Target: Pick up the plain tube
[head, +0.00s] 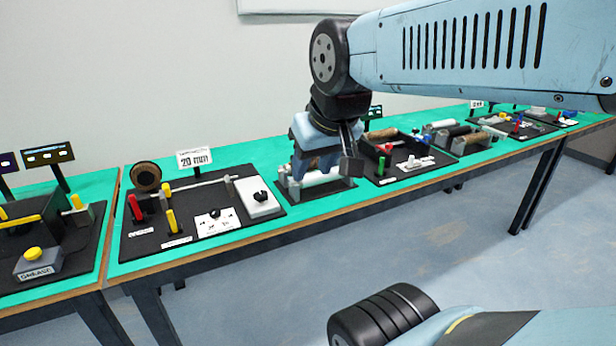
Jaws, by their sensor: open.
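A plain white tube (320,178) lies across a low dark stand (334,188) on the green-topped table. I take it as the plain tube. My gripper (326,168) points down just over this tube and hides part of it. Its jaws are open, with one dark finger to the right near the tube's end. I cannot tell whether the fingers touch the tube or straddle it.
Left of the stand is a dark board with red and yellow levers, a rod (200,183) and a "20 mm" sign (194,158). Right are a black box (398,160) and a rack with brown rolls (474,137). Floor (450,260) in front is clear.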

